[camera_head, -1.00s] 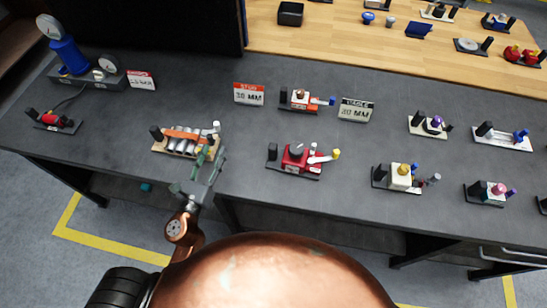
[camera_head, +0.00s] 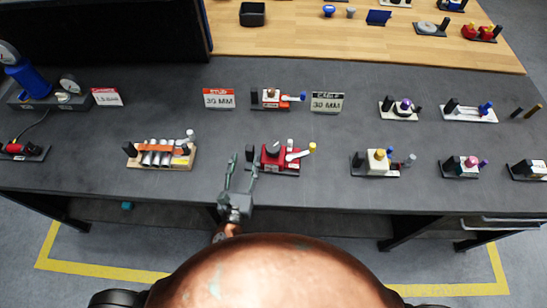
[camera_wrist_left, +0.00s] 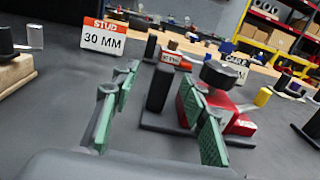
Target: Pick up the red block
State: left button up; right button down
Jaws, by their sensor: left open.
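The red block (camera_head: 279,161) is a red valve body with a dark round knob on top and a white lever with a yellow tip. It sits on a black base plate beside a black post, near the table's front edge. It also shows in the left wrist view (camera_wrist_left: 239,123), partly hidden by a finger. My left gripper (camera_head: 242,162) is open and empty, just left of the red block, with its fingers pointing toward the back of the table. In the wrist view its green-padded fingers (camera_wrist_left: 158,116) are spread, with the right one in front of the red block. My right gripper is not in view.
The black post (camera_wrist_left: 160,88) stands close beyond the left gripper's fingers. A rack of silver cylinders (camera_head: 160,154) stands to the left. A white block unit (camera_head: 378,161) stands to the right. STUD (camera_head: 219,98) and CABLE (camera_head: 327,102) signs stand behind.

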aim_at(249, 152)
pick_arm(q)
jog(key=w, duration=0.2)
jog(key=w+d, duration=0.1)
jog(key=w, duration=0.1)
jog(key=shift+w+d, duration=0.1)
jog(key=shift+w, duration=0.65)
grip_shut()
jog(key=shift+r, duration=0.15)
